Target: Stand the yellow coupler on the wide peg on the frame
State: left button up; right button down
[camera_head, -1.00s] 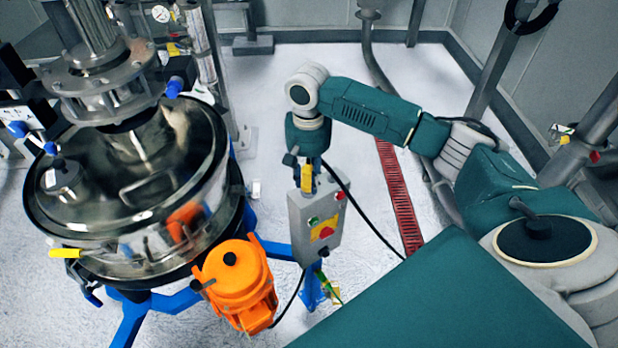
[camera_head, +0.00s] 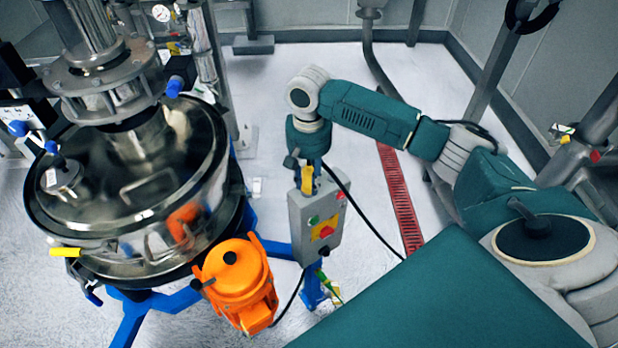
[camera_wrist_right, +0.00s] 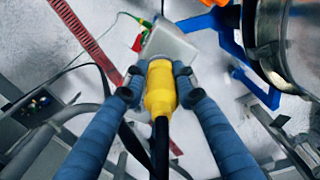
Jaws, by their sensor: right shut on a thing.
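My right gripper (camera_head: 307,168) points down above the grey control box and is shut on the yellow coupler (camera_head: 307,181). In the right wrist view, the two blue fingers (camera_wrist_right: 158,82) press on the coupler (camera_wrist_right: 160,92) from both sides, and a black cable (camera_wrist_right: 160,145) runs from its near end. The coupler is roughly upright at the top of the box; I cannot tell whether it touches anything there. The blue frame (camera_head: 132,318) shows below the sifter. I cannot make out the wide peg. My left gripper is not in view.
The grey control box (camera_head: 318,220) with red and green buttons stands on a blue post. An orange motor (camera_head: 237,280) sits close to its left, beside the steel sifter (camera_head: 130,190). A black cable hangs right of the box.

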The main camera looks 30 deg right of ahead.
jog(key=shift+f, duration=0.35)
jog(key=c, duration=1.3)
grip_release()
jog(key=shift+r, duration=0.1)
notch_tip(320, 180, up, 12)
jog(key=shift+f, duration=0.1)
